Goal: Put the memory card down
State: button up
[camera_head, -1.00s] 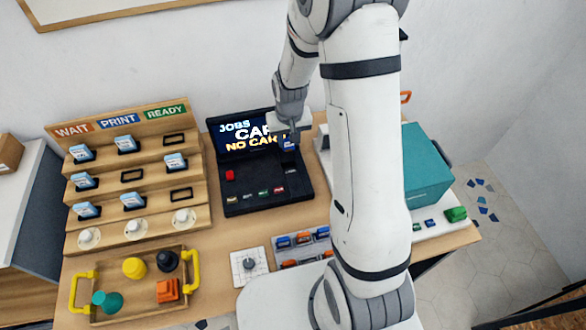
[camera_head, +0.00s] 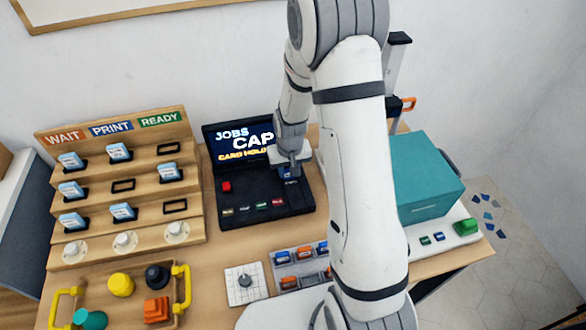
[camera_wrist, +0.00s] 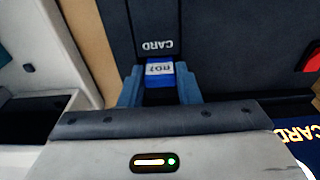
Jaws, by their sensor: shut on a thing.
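The memory card (camera_wrist: 160,68) is blue with a white label. My gripper (camera_wrist: 159,80) is shut on it, with a blue-grey finger on each side. The card is at the edge of the dark console (camera_wrist: 215,35), right by the printed word CARD. I cannot tell how far it sits in a slot. In the head view my gripper (camera_head: 291,168) is at the right end of the black console (camera_head: 250,200), just below its screen (camera_head: 243,143). The lower screen line reads CARD HOLD, the rest hidden by my arm.
A stepped wooden rack (camera_head: 125,190) with blue-white cards stands left. A yellow-handled tray (camera_head: 135,305) is in front of it. A grey tray of small coloured cards (camera_head: 300,270) and a white dial plate (camera_head: 245,283) lie in front. A teal box (camera_head: 428,180) stands right.

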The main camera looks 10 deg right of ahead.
jog(key=o, duration=1)
jog(key=shift+r, duration=0.45)
notch_tip(320, 180, up, 10)
jog(key=s+r, duration=0.1)
jog(key=shift+t, duration=0.6)
jog(key=s+r, duration=0.4)
jog(key=s, duration=0.2)
jog(key=s+d+r, duration=0.1)
jog(key=s+r, duration=0.3)
jog(key=s, duration=0.3)
jog(key=s+r, duration=0.4)
jog(key=s, duration=0.3)
jog(key=shift+s+d+r, duration=0.15)
jog(key=shift+d+r, duration=0.1)
jog(key=shift+r, duration=0.05)
